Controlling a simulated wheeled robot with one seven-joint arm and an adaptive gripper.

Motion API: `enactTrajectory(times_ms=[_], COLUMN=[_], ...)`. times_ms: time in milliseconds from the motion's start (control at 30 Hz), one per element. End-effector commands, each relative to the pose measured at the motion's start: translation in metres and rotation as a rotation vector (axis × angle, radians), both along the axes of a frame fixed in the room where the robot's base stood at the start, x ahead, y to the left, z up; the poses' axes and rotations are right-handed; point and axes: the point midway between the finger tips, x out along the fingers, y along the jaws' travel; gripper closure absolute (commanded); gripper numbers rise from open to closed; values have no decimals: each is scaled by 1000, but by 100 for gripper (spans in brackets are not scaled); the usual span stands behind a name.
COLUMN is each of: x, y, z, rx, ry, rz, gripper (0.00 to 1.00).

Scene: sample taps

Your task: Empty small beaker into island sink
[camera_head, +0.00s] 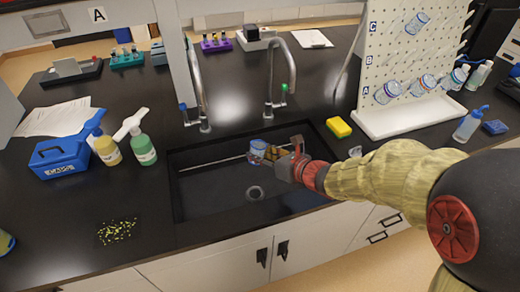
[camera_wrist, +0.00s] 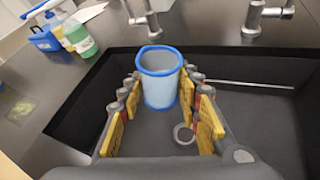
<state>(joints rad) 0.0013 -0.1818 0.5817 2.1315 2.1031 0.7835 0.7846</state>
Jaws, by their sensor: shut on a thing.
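The small beaker (camera_wrist: 159,78) is pale and translucent with a blue rim. It stands upright between the yellow-padded fingers of my gripper (camera_wrist: 160,112) in the wrist view. My gripper (camera_head: 277,155) is shut on it and holds it over the island sink (camera_head: 215,195). In the head view the beaker (camera_head: 257,147) shows small at the gripper's tip, partly hidden by the fingers. Its contents cannot be made out. The sink's drain (camera_head: 254,192) is below and to the left of the gripper in the head view.
Two taps (camera_head: 198,100) and (camera_head: 283,75) rise behind the sink. A yellow sponge (camera_head: 339,127) lies at its right rear corner. A white pegboard rack (camera_head: 408,60) stands to the right.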

Motion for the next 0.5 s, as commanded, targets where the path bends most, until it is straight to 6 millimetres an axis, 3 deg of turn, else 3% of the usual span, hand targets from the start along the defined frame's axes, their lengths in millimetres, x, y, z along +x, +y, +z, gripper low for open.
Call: enactTrajectory(times_ms=[500], x=[-1], y=[1], z=[3], rx=[181], ry=[132], rz=[-1], gripper=[91])
